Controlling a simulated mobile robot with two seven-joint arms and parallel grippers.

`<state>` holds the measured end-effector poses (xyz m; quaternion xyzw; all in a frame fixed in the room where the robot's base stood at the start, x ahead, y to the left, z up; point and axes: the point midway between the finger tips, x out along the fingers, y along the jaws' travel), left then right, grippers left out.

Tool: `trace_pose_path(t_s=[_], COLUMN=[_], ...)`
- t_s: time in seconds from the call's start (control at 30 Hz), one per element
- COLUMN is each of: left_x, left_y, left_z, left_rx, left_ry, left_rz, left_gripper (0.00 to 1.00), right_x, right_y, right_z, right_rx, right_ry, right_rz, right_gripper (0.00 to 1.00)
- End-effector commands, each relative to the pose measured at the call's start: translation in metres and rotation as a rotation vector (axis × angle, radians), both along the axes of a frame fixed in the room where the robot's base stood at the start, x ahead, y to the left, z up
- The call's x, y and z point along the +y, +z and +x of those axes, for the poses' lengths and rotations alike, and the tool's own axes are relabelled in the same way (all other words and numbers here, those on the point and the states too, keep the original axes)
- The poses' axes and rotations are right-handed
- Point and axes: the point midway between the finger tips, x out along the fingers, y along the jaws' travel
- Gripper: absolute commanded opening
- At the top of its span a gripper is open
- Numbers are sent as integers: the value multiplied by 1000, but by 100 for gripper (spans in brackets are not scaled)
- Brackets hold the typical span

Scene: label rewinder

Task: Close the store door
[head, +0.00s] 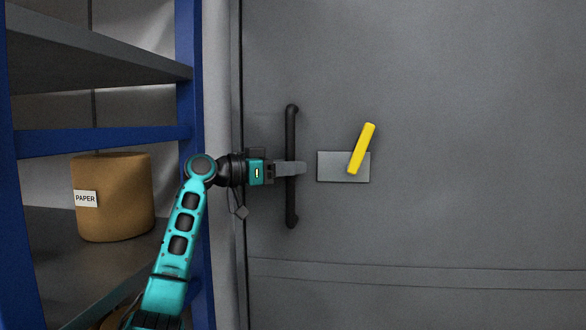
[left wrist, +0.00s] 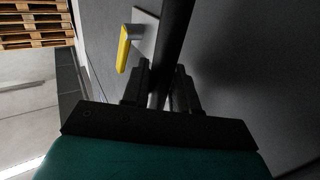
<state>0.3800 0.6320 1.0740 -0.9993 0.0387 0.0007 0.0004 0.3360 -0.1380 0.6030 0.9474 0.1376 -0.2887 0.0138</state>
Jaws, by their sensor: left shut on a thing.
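The store door (head: 450,120) is a large grey panel filling most of the head view. A black vertical bar handle (head: 291,128) stands near its left edge. My left gripper (head: 292,168) is shut on the bar around its middle. In the left wrist view the bar (left wrist: 175,40) passes between the two fingers (left wrist: 162,85). A yellow lever (head: 362,148) on a grey plate (head: 328,167) sits to the right of the bar, tilted, and the gripper is apart from it. The lever also shows in the left wrist view (left wrist: 124,48). My right gripper is not in view.
A blue-framed shelf rack (head: 188,100) stands close on the left, beside my left arm. A brown roll labelled PAPER (head: 120,205) sits on its lower shelf. Wooden pallets (left wrist: 35,25) show at the upper left of the left wrist view, above pale floor.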

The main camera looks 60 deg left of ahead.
Motion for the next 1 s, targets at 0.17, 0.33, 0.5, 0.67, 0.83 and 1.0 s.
trace_pose_path(t_s=[0.17,0.33,0.5,0.67,0.83,1.0], left_x=[2,1,1,2,5,6], left_y=[-1,-1,0,0,1,0], left_z=[-1,0,-1,-15,-43,-66], left_rx=[4,2,1,-1,-1,1], left_ry=[5,4,4,5,6,5], left_rz=[0,0,0,0,-1,-1], left_gripper=[38,45,45,45,45,45], right_x=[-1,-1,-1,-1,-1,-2], right_y=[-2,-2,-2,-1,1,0], right_z=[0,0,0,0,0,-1], right_rx=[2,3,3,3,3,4], right_ry=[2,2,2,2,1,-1], right_rz=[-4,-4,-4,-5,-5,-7], right_gripper=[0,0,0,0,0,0])
